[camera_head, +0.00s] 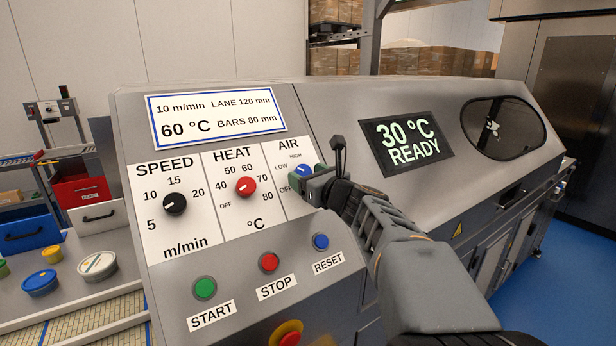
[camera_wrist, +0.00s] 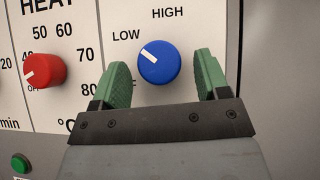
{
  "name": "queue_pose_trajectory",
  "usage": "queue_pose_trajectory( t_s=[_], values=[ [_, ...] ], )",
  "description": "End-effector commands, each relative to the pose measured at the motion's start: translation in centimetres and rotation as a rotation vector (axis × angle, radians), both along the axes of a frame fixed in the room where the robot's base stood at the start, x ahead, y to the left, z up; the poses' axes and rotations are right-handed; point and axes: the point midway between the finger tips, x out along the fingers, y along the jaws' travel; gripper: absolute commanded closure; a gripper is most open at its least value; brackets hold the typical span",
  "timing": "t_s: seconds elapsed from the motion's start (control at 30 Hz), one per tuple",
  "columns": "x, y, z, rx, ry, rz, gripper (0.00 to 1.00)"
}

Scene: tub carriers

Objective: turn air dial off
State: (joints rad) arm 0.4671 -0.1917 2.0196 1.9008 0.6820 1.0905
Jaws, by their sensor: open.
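The blue air dial (camera_wrist: 159,63) is on the white panel in the wrist view. Its white pointer line aims up and left, toward the LOW label; HIGH is printed above it. My gripper (camera_wrist: 162,72) is open, with one green finger on each side of the dial. A gap shows between each finger and the dial, so the fingers look apart from it. In the head view the dial (camera_head: 303,170) is partly hidden by my gripper (camera_head: 312,178), and the OFF label at its lower left is partly covered.
The red heat dial (camera_head: 246,187) is left of the air dial, and the black speed dial (camera_head: 174,204) is further left. Green start (camera_head: 205,288), red stop (camera_head: 268,262) and blue reset (camera_head: 321,241) buttons sit below. A screen (camera_head: 407,141) right of my gripper reads 30 °C READY.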

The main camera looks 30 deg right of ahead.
Motion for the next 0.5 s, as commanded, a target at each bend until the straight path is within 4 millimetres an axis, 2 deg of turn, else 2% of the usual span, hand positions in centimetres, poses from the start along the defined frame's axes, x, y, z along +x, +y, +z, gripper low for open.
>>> queue_pose_trajectory(
  t_s=[0.13,0.5],
  values=[
    [-0.02,0.01,0.00,0.000,0.000,0.000,0.33],
    [-0.04,0.00,0.00,0.000,0.000,0.000,0.69]
  ],
)
